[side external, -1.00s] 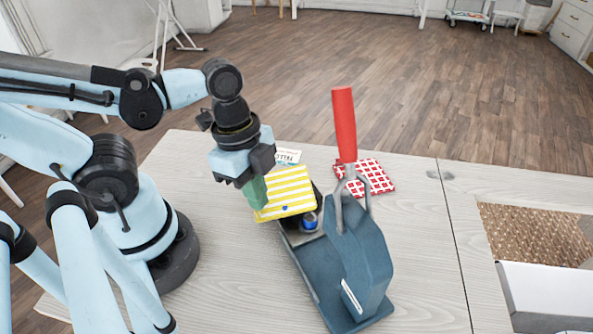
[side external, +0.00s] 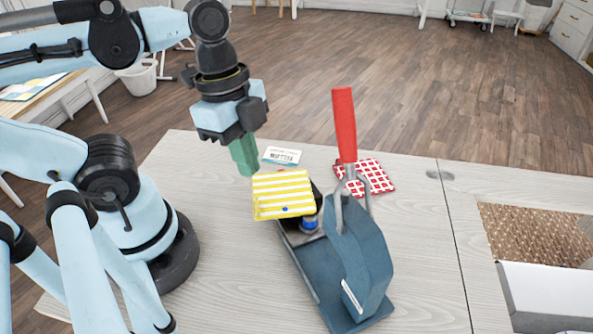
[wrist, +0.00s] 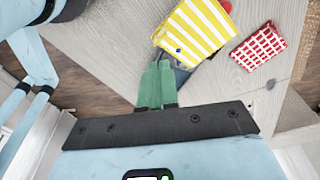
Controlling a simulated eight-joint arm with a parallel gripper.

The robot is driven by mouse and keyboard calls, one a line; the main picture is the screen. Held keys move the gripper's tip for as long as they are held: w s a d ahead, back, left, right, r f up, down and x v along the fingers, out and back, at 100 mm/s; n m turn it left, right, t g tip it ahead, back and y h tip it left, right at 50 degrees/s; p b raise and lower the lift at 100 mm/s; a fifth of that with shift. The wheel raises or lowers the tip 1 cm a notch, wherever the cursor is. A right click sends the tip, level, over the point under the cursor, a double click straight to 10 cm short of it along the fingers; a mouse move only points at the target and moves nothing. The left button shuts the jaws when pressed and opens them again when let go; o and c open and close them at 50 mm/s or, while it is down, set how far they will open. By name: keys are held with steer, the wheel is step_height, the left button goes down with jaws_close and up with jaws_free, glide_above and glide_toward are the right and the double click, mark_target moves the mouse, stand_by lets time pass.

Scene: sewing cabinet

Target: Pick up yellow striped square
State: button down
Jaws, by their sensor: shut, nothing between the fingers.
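In the wrist view the closed fingertips (wrist: 157,66) lie just below the square's left corner.
The press has a tall red handle (side external: 344,125) standing up right of the square. A red and white checked square (side external: 364,177) lies behind it. A white printed card (side external: 282,155) lies on the table.

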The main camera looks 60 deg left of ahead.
steer(key=r, duration=0.5)
steer(key=shift+s+a+r, duration=0.1)
steer(key=shift+s+a, duration=0.05)
steer(key=shift+a, duration=0.25)
steer(key=c, duration=1.2)
jaws_free()
steer(key=shift+r, duration=0.25)
steer(key=m+y, duration=0.2)
steer(key=m, duration=0.8)
glide_above(257, 202)
steer(key=shift+g, duration=0.3)
steer(key=f, duration=0.6)
steer(key=s+f, duration=0.1)
steer(key=f, duration=0.2)
steer(key=shift+d+f, duration=0.15)
steer(key=shift+f, duration=0.05)
steer(key=shift+w+f, duration=0.25)
steer(key=shift+f, duration=0.5)
steer(key=shift+w+f, duration=0.2)
steer(key=shift+f, duration=1.6)
